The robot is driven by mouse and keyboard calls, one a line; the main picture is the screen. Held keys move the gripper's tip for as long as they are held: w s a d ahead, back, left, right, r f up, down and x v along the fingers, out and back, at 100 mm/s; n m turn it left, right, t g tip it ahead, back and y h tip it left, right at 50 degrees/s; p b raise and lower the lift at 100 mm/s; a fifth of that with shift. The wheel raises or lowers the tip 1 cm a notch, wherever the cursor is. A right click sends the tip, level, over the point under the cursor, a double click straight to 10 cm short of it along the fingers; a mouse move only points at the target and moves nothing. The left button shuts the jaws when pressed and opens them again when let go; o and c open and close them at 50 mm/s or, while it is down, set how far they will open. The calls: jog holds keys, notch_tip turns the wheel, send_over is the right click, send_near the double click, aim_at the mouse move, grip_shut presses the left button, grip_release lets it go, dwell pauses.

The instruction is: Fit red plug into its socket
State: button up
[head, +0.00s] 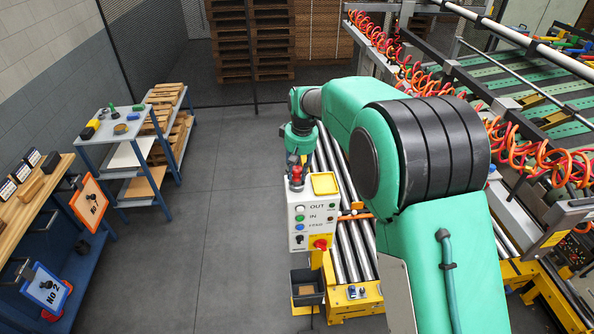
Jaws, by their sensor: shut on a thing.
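My gripper (294,164) points down at the end of my green arm, just above the top of a white control box. It is small here, and its fingers are hard to make out. It is shut on a red piece (296,175), which appears to be the red plug, at the box's top left. Whether the plug touches the box top or is apart from it, I cannot tell. No socket can be made out; the area under the plug is hidden.
A blue cart (120,135) and workbench stand left; the floor between is clear.

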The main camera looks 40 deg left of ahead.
jog(key=shift+f+b, duration=0.35)
jog(key=shift+f, duration=0.5)
dwell(0.7)
jog(key=o, duration=1.3)
jog(key=shift+c, duration=0.2)
jog(key=shift+s+d+r, duration=0.1)
jog(key=shift+d+r, duration=0.15)
jog(key=shift+r, duration=1.75)
jog(key=shift+s+d+r, duration=0.1)
jog(key=shift+d+r, duration=0.15)
jog(key=shift+r, duration=1.75)
jog(key=shift+d+r, duration=0.25)
jog(key=shift+r, duration=1.75)
